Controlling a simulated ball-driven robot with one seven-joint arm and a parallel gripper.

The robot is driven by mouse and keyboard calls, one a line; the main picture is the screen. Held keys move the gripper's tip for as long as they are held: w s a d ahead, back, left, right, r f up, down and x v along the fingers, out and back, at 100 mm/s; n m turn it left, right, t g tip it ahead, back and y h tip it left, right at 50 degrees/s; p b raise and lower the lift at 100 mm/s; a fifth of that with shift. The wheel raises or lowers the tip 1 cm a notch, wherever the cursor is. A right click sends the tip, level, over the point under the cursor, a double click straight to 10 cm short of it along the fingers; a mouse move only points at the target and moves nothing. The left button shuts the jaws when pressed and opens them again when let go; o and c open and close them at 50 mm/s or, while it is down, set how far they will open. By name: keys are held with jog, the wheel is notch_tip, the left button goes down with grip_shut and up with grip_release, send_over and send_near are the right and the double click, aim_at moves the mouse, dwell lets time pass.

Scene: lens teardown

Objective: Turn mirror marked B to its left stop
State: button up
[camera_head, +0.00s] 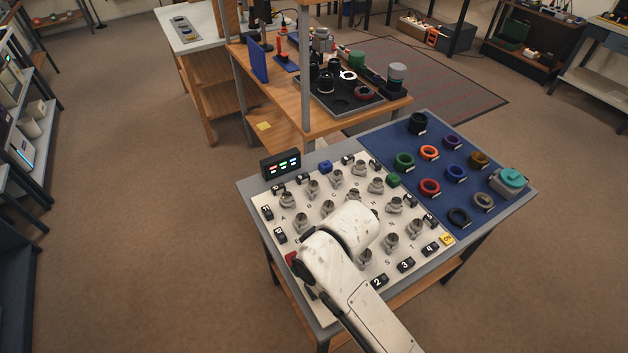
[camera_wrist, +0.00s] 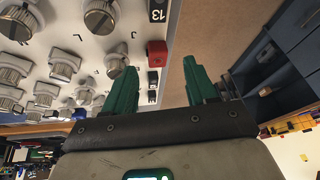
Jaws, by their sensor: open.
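The white panel (camera_head: 272,240) on the grey table carries several silver mirror knobs in rows with small letters. A silver knob (camera_wrist: 116,60) is just left of the left finger. In the head view my arm hides the gripper and part of the panel.
A black display (camera_head: 281,163) stands at the panel's back left corner. A blue mat (camera_head: 385,148) on the right holds several coloured rings and a teal-topped object (camera_head: 509,180). Numbered black tags line the panel's edges. A wooden bench (camera_head: 380,108) with lens parts stands behind.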

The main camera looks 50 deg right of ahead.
jog(key=w+d+g, duration=0.1)
jog(key=w+d, duration=0.1)
jog(key=w, duration=0.7)
jog(key=m+g, duration=0.3)
send_near(314, 184)
jog(key=shift+h, duration=0.4)
jog(key=f, duration=0.8)
jog(key=shift+w+a+f, duration=0.15)
jog(key=shift+a+f, duration=0.2)
jog(key=shift+a, duration=0.05)
jog(key=c, duration=1.1)
